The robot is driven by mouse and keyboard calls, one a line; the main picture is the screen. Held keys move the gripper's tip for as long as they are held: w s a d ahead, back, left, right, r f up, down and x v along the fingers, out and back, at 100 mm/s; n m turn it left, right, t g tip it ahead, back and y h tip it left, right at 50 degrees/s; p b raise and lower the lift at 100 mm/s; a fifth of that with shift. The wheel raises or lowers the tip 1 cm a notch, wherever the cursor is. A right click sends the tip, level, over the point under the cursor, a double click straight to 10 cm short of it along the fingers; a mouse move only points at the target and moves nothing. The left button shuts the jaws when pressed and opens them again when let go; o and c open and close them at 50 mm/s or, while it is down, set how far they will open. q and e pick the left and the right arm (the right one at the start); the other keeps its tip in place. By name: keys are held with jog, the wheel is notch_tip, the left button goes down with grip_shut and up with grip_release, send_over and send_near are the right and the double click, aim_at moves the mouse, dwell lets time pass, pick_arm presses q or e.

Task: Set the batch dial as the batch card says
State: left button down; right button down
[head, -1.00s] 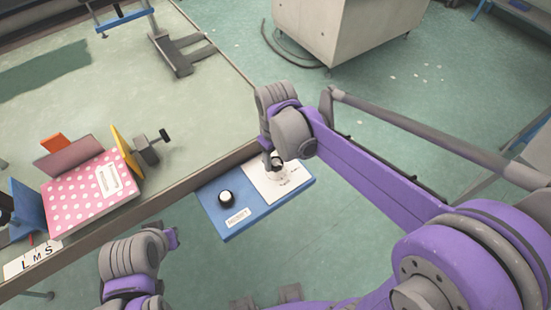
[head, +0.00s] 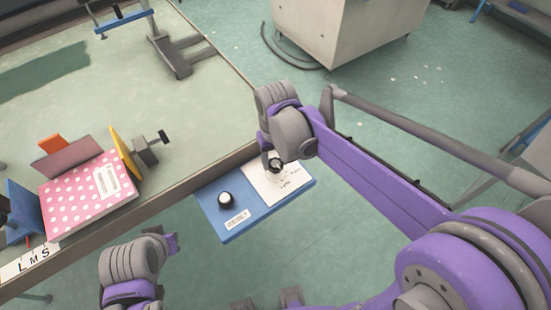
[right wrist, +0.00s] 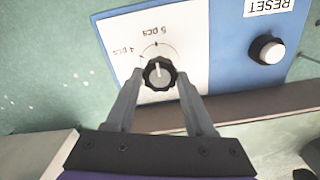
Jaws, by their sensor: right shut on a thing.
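The batch dial is a black knob (right wrist: 159,73) with a white mark, on a white plate (right wrist: 122,30) marked "4 pcs" and "5 pcs", upside down in the right wrist view. The knob's white mark points up, near the "5 pcs" side. My right gripper (right wrist: 160,82) is shut on the knob, one finger on each side. In the head view my right gripper (head: 274,164) reaches down onto the panel's white plate (head: 285,184). I cannot read any batch card.
The blue panel (head: 212,205) also carries a black-and-white RESET button (head: 226,199). It sits at the table edge. On the table (head: 190,120) stand a pink dotted piece with a white label (head: 85,205), coloured dividers and a grey clamp (head: 148,150).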

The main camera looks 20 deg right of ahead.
aim_at(276, 163)
jog(key=shift+c, duration=1.3)
grip_release()
jog(key=shift+r, duration=0.1)
notch_tip(276, 163, up, 11)
jog(key=shift+f+p, duration=0.2)
jog(key=shift+p, duration=0.15)
